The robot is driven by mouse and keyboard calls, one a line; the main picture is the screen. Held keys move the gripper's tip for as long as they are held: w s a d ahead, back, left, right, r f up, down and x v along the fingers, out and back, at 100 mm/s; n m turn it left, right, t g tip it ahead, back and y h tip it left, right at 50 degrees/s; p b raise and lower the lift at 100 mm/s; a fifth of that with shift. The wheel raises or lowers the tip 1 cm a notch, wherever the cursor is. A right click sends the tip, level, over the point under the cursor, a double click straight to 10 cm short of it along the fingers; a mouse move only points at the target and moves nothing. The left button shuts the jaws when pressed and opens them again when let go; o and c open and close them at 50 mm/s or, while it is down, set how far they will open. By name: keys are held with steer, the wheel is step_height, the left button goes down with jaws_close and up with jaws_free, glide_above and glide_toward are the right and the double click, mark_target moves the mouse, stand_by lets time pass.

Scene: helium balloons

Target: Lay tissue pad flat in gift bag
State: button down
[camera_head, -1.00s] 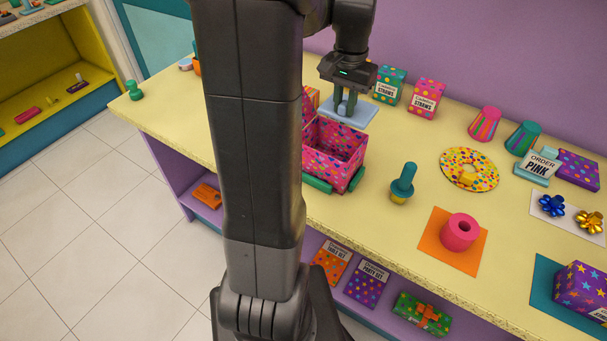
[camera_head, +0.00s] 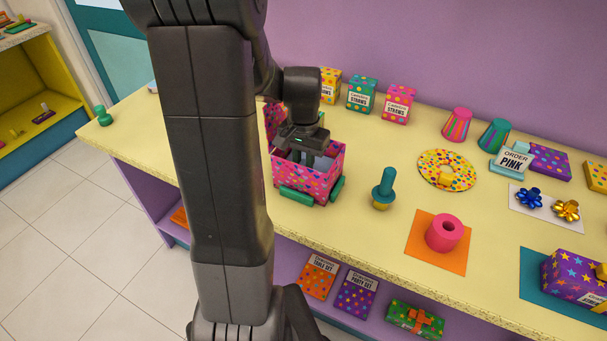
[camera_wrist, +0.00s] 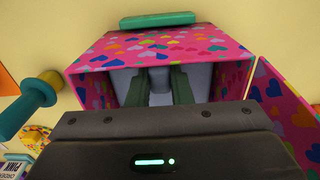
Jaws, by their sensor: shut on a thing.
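The gift bag (camera_head: 300,179) is an open pink box with colourful hearts, standing on the yellow counter; its heart-covered wall (camera_wrist: 225,44) fills the upper wrist view. My gripper (camera_head: 308,160) reaches down through the bag's open top. Its two dark green fingers (camera_wrist: 160,92) are shut on the grey knob of the tissue pad. The pale blue-grey tissue pad (camera_wrist: 203,76) is inside the bag's walls, below the fingers. Most of the pad is hidden by the walls and my gripper, so I cannot tell whether it touches the bottom.
Green bars (camera_head: 297,196) lie against the bag's lower sides. A teal-handled stamp (camera_head: 384,187) stands to the right. Straw boxes (camera_head: 361,94) stand behind. An orange mat (camera_head: 425,255) with a pink roll (camera_head: 444,233) is further right. Bare counter lies between them.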

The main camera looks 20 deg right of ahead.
mark_target(304, 163)
steer(key=shift+f, duration=2.35)
steer(key=shift+f, duration=0.2)
steer(key=c, duration=1.3)
jaws_free()
steer(key=shift+r, duration=0.1)
steer(key=shift+r, duration=0.1)
step_height(304, 163, up, 12)
steer(key=shift+r, duration=0.1)
